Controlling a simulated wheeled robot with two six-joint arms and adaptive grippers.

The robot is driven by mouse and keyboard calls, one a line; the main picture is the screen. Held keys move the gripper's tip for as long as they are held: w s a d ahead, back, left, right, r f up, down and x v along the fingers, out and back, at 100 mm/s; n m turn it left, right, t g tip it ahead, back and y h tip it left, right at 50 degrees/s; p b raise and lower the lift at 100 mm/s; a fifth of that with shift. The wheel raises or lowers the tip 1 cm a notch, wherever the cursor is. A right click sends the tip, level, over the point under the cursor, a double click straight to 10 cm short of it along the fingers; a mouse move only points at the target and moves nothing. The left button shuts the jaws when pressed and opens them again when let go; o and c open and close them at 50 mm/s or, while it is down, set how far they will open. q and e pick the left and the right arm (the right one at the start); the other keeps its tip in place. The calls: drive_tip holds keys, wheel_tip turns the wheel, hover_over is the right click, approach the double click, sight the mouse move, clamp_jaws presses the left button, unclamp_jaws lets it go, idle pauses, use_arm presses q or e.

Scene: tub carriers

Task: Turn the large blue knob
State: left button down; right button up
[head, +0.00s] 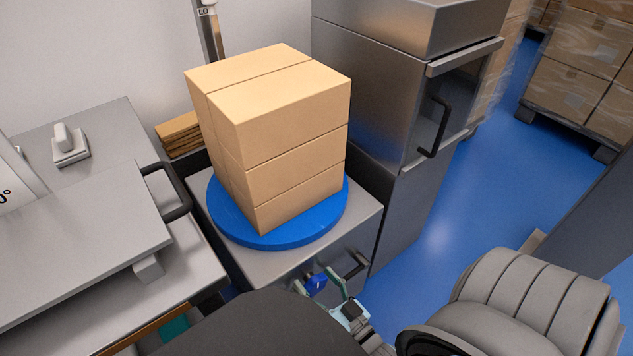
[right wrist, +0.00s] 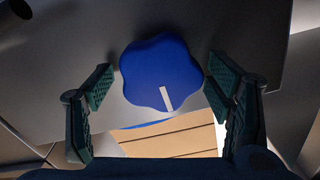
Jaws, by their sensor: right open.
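The large blue knob (right wrist: 158,70) is a lobed dial with a white pointer mark. It sits on the grey front panel in the right wrist view, its mark toward the bottom and slightly right. In the head view it shows as a small blue patch (head: 317,283) below the turntable. My right gripper (right wrist: 160,86) is open, with one green-padded finger on each side of the knob and gaps between. It also shows in the head view (head: 319,281), partly hidden by my own body. My left gripper is not in view.
Stacked cartons (head: 275,130) stand on a round blue turntable (head: 270,243) over a grey cabinet. A black handle (head: 357,264) is beside the knob on the front. A metal machine (head: 80,220) stands left, a tall steel cabinet (head: 372,100) behind. Blue floor (head: 450,225) is open at right.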

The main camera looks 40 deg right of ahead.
drive_tip(key=c, duration=1.2)
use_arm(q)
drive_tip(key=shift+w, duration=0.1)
use_arm(e)
drive_tip(key=shift+o, duration=0.2)
drive_tip(key=shift+a+n+p, duration=0.1)
drive_tip(key=shift+n+p, duration=0.55)
drive_tip(key=shift+n, duration=0.85)
drive_tip(key=n+p, duration=0.1)
drive_tip(key=n, duration=0.2)
drive_tip(key=shift+a, duration=0.15)
drive_tip(key=n, duration=0.3)
drive_tip(key=n+p, duration=0.1)
drive_tip(key=n, duration=0.1)
drive_tip(key=shift+a+f+n, duration=0.1)
drive_tip(key=shift+n, duration=0.3)
drive_tip(key=n, duration=0.5)
drive_tip(key=shift+a+f+n, duration=0.1)
drive_tip(key=shift+f+n, duration=0.05)
drive_tip(key=shift+n, duration=0.15)
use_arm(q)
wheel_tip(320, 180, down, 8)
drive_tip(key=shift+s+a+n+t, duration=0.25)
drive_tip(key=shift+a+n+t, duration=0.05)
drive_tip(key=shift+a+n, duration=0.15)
